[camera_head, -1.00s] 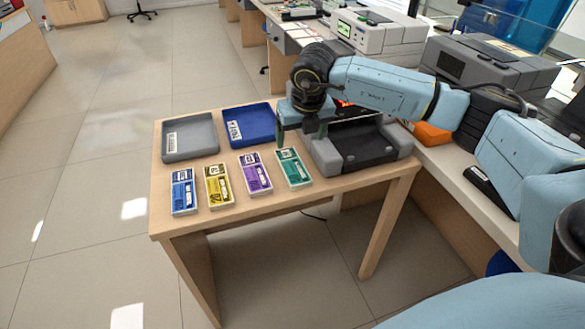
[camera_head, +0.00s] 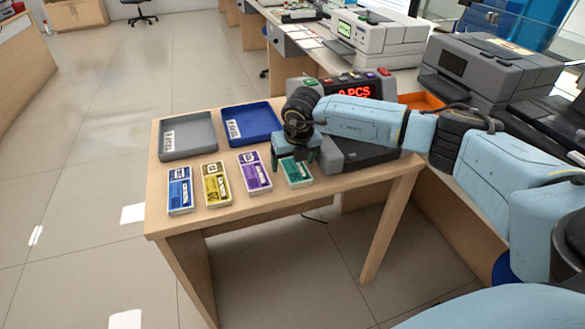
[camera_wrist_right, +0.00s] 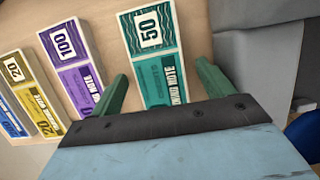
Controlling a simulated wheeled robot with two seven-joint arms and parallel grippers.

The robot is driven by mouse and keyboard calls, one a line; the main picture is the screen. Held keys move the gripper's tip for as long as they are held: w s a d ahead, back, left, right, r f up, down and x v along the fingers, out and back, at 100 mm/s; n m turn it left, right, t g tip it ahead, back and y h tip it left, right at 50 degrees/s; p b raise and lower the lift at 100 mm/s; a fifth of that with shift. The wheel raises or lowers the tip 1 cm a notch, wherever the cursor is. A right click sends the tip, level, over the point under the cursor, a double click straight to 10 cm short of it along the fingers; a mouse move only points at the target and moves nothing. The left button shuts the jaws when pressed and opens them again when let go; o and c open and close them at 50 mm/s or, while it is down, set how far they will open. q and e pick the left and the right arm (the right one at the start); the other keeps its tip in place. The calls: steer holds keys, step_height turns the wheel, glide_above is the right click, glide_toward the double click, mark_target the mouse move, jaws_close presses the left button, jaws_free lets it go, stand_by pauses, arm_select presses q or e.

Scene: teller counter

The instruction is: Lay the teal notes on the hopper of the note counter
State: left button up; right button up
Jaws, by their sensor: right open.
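The teal notes (camera_head: 297,176) lie flat on the wooden table, at the right end of a row of note bundles. They show marked 50 in the right wrist view (camera_wrist_right: 152,50). My right gripper (camera_head: 295,160) is just above them, pointing down. In the right wrist view its two green fingers (camera_wrist_right: 160,88) are apart, one on each side of the bundle, with nothing held. The grey note counter (camera_head: 350,155) stands right of the notes, its red display reading PCS. My right arm hides much of its hopper. My left gripper is not in view.
Purple (camera_head: 254,172), yellow (camera_head: 216,184) and blue notes (camera_head: 180,190) lie left of the teal ones. A grey tray (camera_head: 187,153) and a blue tray (camera_head: 250,138) sit behind them. An orange tray (camera_head: 420,101) and a printer (camera_head: 485,65) stand on the counter at right.

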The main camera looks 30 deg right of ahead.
steer(key=shift+c, duration=0.4)
steer(key=c, duration=1.1)
